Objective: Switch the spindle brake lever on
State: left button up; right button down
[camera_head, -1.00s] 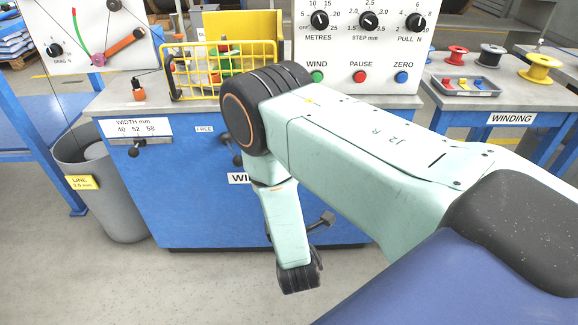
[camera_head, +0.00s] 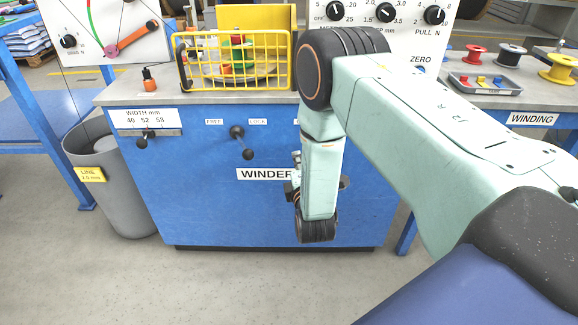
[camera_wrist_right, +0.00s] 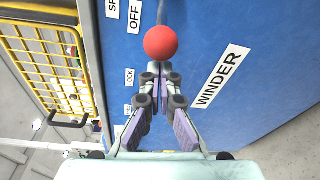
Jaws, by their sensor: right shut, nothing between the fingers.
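A lever with a red ball knob (camera_wrist_right: 161,43) stands out from the blue winder front in the right wrist view, near an OFF label (camera_wrist_right: 134,17) and a cut-off label starting "SP". Its shaft is mostly hidden behind the ball, and in the head view my right arm hides it. My right gripper (camera_wrist_right: 154,72) is shut and empty, its fingertips close to the ball; I cannot tell whether they touch. In the head view my right gripper (camera_head: 293,186) is mostly hidden behind my wrist, in front of the cabinet. My left gripper is out of view.
A black-knobbed lever (camera_head: 240,137) sits beneath the FREE and LOCK labels. A width lever (camera_head: 147,134) is further left. A yellow wire guard (camera_head: 232,88) stands on the winder top. A grey bin (camera_head: 112,190) stands left of the cabinet.

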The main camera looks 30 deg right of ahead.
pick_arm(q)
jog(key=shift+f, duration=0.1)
pick_arm(e)
jog(key=shift+s+d+r, duration=0.1)
jog(key=shift+s+d, duration=0.1)
jog(key=shift+s, duration=0.05)
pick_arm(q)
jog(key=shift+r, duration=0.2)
pick_arm(e)
jog(key=shift+s+d, duration=0.1)
